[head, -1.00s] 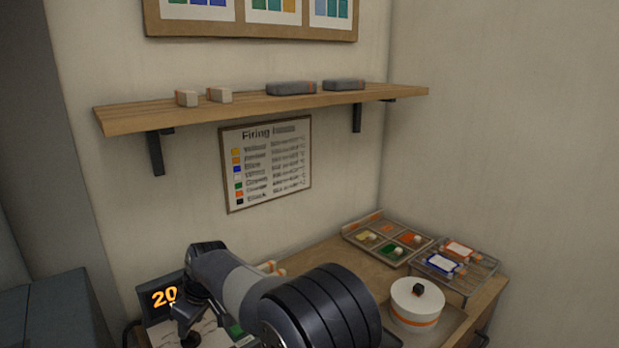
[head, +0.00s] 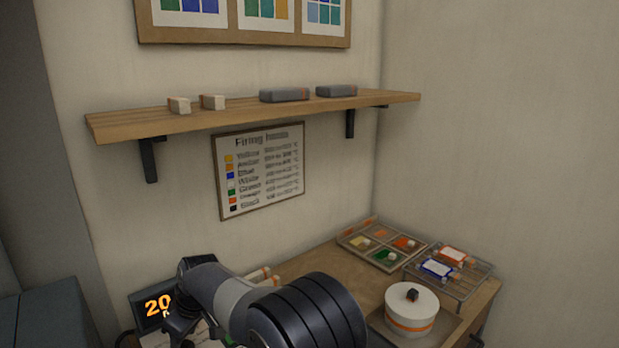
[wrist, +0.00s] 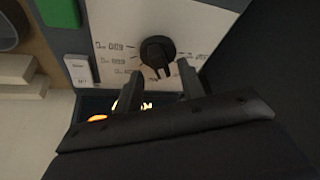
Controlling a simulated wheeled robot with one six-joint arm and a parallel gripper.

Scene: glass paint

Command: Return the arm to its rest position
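My arm reaches across the lower left of the head view, its end near the small display (head: 152,304) with orange digits that begin with 20. The fingertips point at a black dial (wrist: 157,52) on a white panel (wrist: 208,18) with printed marks. I cannot tell how far the tips are from the dial. The display's orange glow shows behind the fingers. In the head view the fingers are hidden.
A white lidded pot (head: 411,309) stands on the bench (head: 345,277) to the right. Behind it are a tray of colours (head: 350,233) and a wire rack (head: 478,273) with labelled pieces. A wooden shelf (head: 240,113) with small blocks hangs above. The air above the bench's right side is clear.

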